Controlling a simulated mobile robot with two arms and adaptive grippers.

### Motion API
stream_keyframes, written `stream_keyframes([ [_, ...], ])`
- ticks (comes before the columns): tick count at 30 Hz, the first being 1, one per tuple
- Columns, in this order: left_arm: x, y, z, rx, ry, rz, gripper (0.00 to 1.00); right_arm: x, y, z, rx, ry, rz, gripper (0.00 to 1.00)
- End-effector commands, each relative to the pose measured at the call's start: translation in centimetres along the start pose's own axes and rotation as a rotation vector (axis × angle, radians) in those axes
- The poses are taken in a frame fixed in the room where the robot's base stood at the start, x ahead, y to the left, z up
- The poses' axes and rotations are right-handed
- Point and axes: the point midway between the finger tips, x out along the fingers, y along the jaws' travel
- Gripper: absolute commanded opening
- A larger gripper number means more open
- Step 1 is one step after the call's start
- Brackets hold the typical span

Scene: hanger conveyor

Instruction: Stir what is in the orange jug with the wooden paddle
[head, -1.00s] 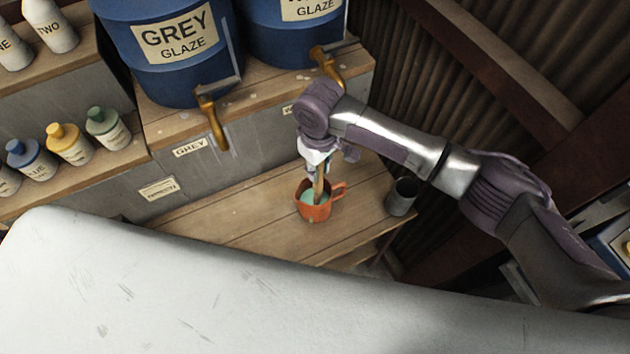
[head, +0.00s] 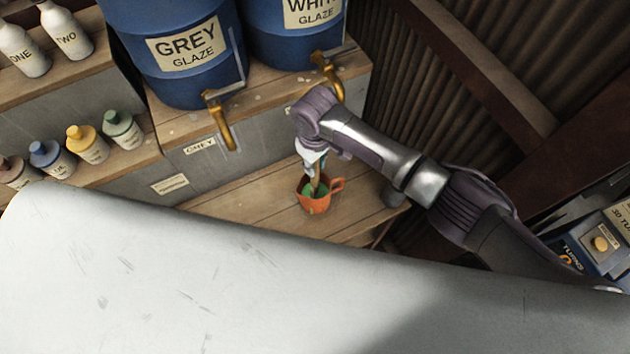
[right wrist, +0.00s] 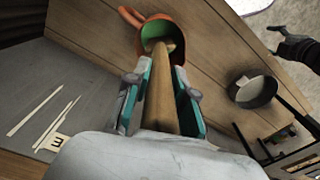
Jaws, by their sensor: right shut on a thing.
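The orange jug (head: 314,206) stands on the wooden bench with its handle to the right in the head view. Green liquid shows inside it; the right wrist view also shows the jug (right wrist: 146,44). My right gripper (head: 314,165) is above the jug, shut on the wooden paddle (right wrist: 161,100). The paddle slants down into the jug, and its lower end is in the green liquid, hidden. In the right wrist view the gripper's teal-padded fingers (right wrist: 161,92) lie on both sides of the paddle's shaft.
A grey cup (right wrist: 253,91) stands beside the jug, partly behind my arm in the head view. Blue glaze drums (head: 183,75) with brass taps (head: 219,120) stand on a ledge behind. Several bottles (head: 88,145) line the left shelves. Bench (head: 245,200) left of the jug is clear.

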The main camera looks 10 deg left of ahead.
Motion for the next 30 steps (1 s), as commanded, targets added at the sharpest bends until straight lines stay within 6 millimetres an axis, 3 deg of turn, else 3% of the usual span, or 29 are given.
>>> stream_keyframes([
  [8, -0.1, 0.0, 0.0, 0.000, 0.000, 0.000, 0.70, -0.2, 0.0, 0.0, 0.000, 0.001, 0.000, 0.00],
  [16, -1.4, 0.0, -0.1, 0.000, 0.000, 0.000, 0.70, -2.9, 0.0, 0.0, 0.000, 0.001, 0.000, 0.00],
  [30, -1.0, 0.0, -0.1, 0.000, 0.000, 0.000, 0.70, -7.3, 0.1, 0.0, 0.000, 0.002, 0.001, 0.00],
])
